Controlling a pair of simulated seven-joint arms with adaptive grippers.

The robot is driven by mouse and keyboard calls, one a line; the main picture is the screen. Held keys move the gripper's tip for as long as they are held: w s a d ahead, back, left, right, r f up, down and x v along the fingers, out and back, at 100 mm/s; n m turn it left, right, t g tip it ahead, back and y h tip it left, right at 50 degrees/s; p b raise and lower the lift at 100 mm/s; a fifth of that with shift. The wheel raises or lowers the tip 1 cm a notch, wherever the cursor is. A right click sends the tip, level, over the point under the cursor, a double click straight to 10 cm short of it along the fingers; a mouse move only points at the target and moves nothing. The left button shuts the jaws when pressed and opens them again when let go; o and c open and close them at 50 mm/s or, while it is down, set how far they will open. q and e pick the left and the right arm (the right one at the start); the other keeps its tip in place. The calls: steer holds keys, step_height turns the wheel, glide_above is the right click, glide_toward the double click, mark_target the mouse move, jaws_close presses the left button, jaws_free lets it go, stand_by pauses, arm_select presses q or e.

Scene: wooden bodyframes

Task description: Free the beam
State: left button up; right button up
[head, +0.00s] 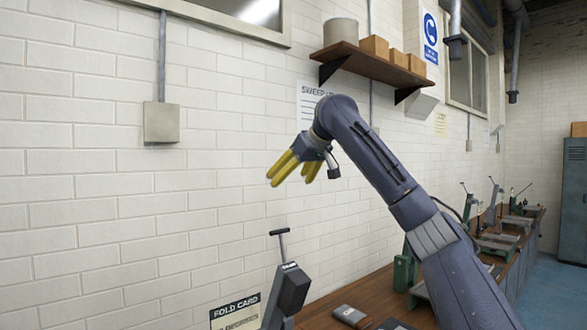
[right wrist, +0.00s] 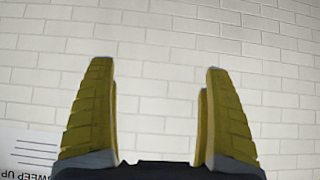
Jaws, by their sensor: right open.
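My right gripper (head: 290,180) is raised in front of the white brick wall, with its yellow fingers pointing down and to the left in the head view. It is open and empty. In the right wrist view the gripper (right wrist: 158,68) has its fingers wide apart, with only wall between them. I cannot make out a beam in either view. My left gripper is not in view.
Below stands a dark device (head: 290,290) with a T-handle, beside a "FOLD CARD" sign (head: 236,314). A wooden bench (head: 326,312) runs right, bearing several green-framed devices. A wall shelf (head: 366,62) holds boxes above right. Space left of my gripper is clear.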

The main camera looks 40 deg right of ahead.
steer(key=shift+s+r, duration=0.3)
steer(key=shift+r, duration=0.45)
steer(key=shift+s+r, duration=0.25)
steer(key=shift+r, duration=0.5)
